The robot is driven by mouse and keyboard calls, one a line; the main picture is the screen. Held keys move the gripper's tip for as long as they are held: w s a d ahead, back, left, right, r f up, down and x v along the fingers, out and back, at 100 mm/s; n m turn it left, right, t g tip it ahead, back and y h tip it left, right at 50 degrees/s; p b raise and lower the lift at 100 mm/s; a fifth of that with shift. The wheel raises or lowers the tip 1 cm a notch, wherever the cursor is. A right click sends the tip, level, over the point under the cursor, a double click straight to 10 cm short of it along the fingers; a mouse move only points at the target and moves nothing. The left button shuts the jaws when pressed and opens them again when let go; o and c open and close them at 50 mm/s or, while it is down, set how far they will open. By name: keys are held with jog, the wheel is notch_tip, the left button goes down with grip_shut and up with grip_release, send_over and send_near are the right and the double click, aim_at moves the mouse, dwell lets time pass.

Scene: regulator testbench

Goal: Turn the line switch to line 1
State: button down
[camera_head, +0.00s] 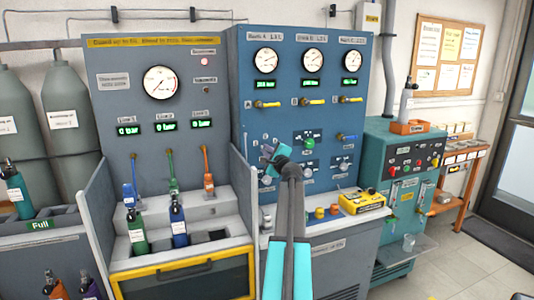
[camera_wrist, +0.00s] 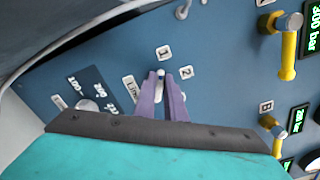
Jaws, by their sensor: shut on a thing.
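The line switch (camera_wrist: 160,73) is a small pale lever on the blue panel, and only its tip and a thin part show between my fingers. A "1" label (camera_wrist: 163,53) lies just beyond the tip, a "2" label (camera_wrist: 185,72) to its right, and a "LINE" label (camera_wrist: 130,87) to its left. I cannot tell which number the lever points to. My gripper (camera_wrist: 162,79) has purple fingers shut on the switch. In the head view my gripper (camera_head: 268,153) is at the left part of the blue panel and hides the switch.
A knob (camera_wrist: 88,105) labelled vent and out sits left of my fingers. Yellow valve handles (camera_wrist: 288,55) stick out on the right. In the head view, a yellow device (camera_head: 362,201) and several coloured caps stand on the ledge below. A grey side wall (camera_head: 97,215) borders the left bench.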

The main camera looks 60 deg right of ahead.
jog(key=shift+s, duration=0.1)
jog(key=c, duration=1.8)
grip_release()
jog(key=shift+a, duration=0.1)
jog(key=shift+b+v, duration=0.8)
jog(key=shift+v, duration=6.05)
